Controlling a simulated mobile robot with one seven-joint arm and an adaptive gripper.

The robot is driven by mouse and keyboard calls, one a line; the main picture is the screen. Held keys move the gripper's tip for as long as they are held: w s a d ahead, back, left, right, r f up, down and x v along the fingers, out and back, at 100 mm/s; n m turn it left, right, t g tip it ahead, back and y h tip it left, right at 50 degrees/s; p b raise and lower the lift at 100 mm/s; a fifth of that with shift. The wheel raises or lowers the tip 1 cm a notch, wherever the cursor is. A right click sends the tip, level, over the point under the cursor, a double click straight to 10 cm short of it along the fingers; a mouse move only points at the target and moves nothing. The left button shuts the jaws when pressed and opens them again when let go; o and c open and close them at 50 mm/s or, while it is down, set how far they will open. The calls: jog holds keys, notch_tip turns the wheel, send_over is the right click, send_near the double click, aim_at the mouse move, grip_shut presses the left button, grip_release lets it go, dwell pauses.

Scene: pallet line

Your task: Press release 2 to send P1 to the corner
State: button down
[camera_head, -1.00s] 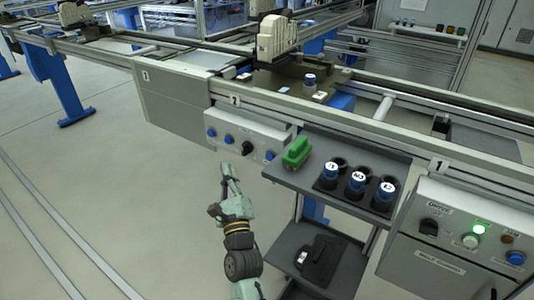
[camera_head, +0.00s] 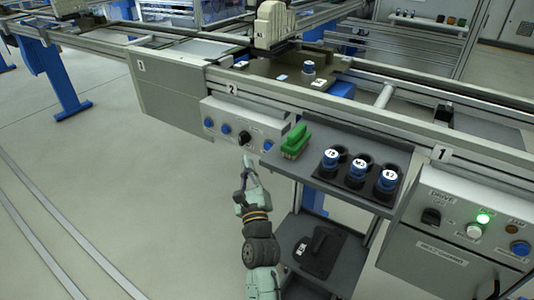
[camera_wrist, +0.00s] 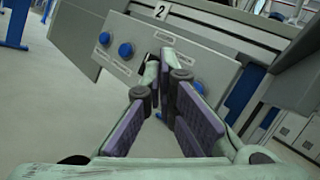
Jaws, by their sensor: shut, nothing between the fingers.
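The station 2 control box (camera_head: 217,109) hangs on the front of the line. It has two blue buttons at left, (camera_head: 209,123) and (camera_head: 226,129), a black knob (camera_head: 244,138) and a blue button (camera_head: 267,146) at right. Their small labels are unreadable. My gripper (camera_head: 246,161) is shut and empty, just below the knob in the picture. In the wrist view its fingertips (camera_wrist: 172,62) overlap the box between the left buttons and the right button (camera_wrist: 198,86), partly hiding the knob; contact cannot be told. A brown pallet (camera_head: 262,70) sits on the line behind the box; its name is unreadable.
A grey shelf (camera_head: 330,190) right of the box holds a green brush (camera_head: 296,141) and several blue-and-white capped parts in a black holder (camera_head: 350,178). The station 1 box (camera_head: 455,250) with a lit green lamp stands at the right. The floor at left is clear.

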aim_at(268, 147)
jog(key=w+d+b, duration=0.3)
jog(key=w+b, duration=0.1)
jog(key=w, duration=0.1)
jog(key=shift+w+d, duration=0.15)
jog(key=shift+d, duration=0.25)
dwell(1.2)
jog(key=shift+w+d, duration=0.3)
jog(key=shift+w, duration=0.05)
jog(key=shift+w+d+b, duration=0.25)
jog(key=shift+w+b, duration=0.1)
dwell(0.7)
jog(key=shift+s+a, duration=0.1)
dwell(0.4)
jog(key=shift+s+a+p, duration=0.4)
jog(key=shift+s+p, duration=0.2)
jog(key=shift+p, duration=0.15)
jog(key=shift+s+a, duration=0.1)
